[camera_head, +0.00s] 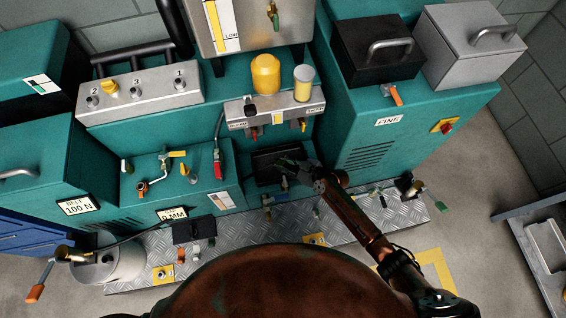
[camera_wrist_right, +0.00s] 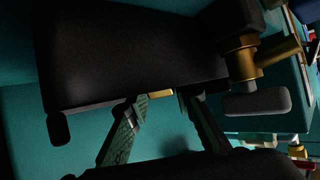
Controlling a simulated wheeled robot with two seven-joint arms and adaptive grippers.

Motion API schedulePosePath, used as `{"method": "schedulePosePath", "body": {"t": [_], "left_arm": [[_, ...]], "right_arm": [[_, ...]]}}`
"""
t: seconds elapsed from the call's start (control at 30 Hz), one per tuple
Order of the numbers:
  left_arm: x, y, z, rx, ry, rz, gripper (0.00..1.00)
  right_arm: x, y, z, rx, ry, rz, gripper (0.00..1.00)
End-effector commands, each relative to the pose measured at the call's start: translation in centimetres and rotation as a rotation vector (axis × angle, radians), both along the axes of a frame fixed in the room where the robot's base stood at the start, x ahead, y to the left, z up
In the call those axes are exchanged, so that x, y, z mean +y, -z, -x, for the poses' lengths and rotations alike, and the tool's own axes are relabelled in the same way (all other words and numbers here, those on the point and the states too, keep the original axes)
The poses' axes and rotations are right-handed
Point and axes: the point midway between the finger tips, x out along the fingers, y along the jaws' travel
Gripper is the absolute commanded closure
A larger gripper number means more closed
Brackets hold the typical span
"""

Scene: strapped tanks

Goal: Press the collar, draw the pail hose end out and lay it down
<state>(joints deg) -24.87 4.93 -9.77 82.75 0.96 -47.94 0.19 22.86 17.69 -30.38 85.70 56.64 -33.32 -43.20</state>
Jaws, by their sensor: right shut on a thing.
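My right gripper (camera_head: 291,168) reaches in from the lower right to a black box (camera_head: 266,158) in the recess of the teal machine. In the right wrist view its two green-grey fingers (camera_wrist_right: 164,100) close towards a small brass-coloured part (camera_wrist_right: 160,94) at the lower edge of a large black block (camera_wrist_right: 130,50). Their exact contact is dark and partly hidden. A brass fitting (camera_wrist_right: 240,58) sticks out at the block's right side. The grey pail (camera_head: 112,264) stands at the lower left, with a thin black hose (camera_head: 145,234) running right from it. I cannot make out the hose's end or collar. My left gripper is not visible.
Several small valves and levers stand around the tread-plate step (camera_head: 255,233), including a black block (camera_head: 194,231) and a green-handled valve (camera_head: 416,188). A teal cabinet (camera_head: 375,130) rises right of my arm. A grey cart (camera_head: 540,235) stands far right. Floor is clear between.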

Motion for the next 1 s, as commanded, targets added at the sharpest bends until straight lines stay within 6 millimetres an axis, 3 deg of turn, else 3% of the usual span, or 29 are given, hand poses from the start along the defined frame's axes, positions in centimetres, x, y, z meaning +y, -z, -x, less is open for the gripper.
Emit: {"method": "schedulePosePath", "body": {"t": [0.23, 0.27, 0.53, 0.83, 1.0], "left_arm": [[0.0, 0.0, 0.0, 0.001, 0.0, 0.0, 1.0], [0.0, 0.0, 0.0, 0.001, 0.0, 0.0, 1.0], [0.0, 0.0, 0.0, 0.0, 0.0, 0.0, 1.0], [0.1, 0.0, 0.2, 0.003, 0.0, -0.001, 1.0], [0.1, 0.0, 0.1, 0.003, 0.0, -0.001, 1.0]], "right_arm": [[0.0, -0.1, 0.0, -0.001, 0.0, -0.001, 1.0], [0.0, -0.1, 0.0, -0.001, 0.001, -0.001, 0.78], [0.0, 0.0, 0.0, -0.001, 0.0, -0.001, 0.59], [-0.1, 0.0, 0.1, 0.001, -0.001, 0.001, 0.58], [-1.6, -0.9, 1.0, 0.0, -0.001, 0.003, 0.58]]}}
